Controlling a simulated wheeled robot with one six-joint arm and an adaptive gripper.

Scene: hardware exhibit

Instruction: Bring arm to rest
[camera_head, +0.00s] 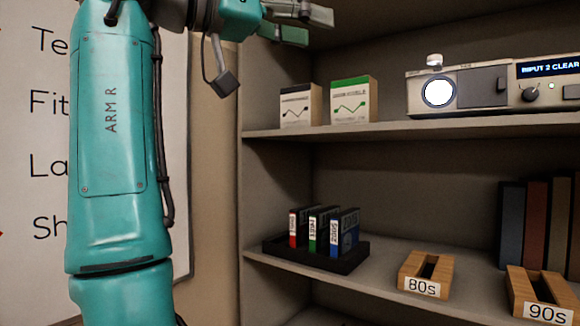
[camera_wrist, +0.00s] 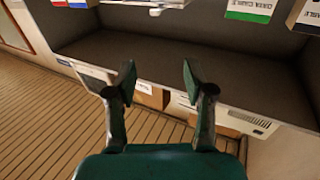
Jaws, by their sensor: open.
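My arm (camera_head: 120,120) is teal, marked "ARM R", and stands upright at the left of the head view. It bends over at the top, partly out of frame. My gripper (camera_head: 300,22) is at the top edge of the head view, in front of the upper part of the shelf unit. In the wrist view my gripper (camera_wrist: 160,78) has its two fingers apart with nothing between them. Beyond the fingers is a bare shelf surface (camera_wrist: 225,70).
The upper shelf (camera_head: 375,124) holds two small boxes (camera_head: 350,100) and a device with a lit display (camera_head: 547,69). The lower shelf (camera_head: 380,275) has a black tray (camera_head: 355,255) with red, green and blue cases, wooden holders labelled "80s" (camera_head: 424,276) and "90s" (camera_head: 543,294), and books (camera_head: 537,225).

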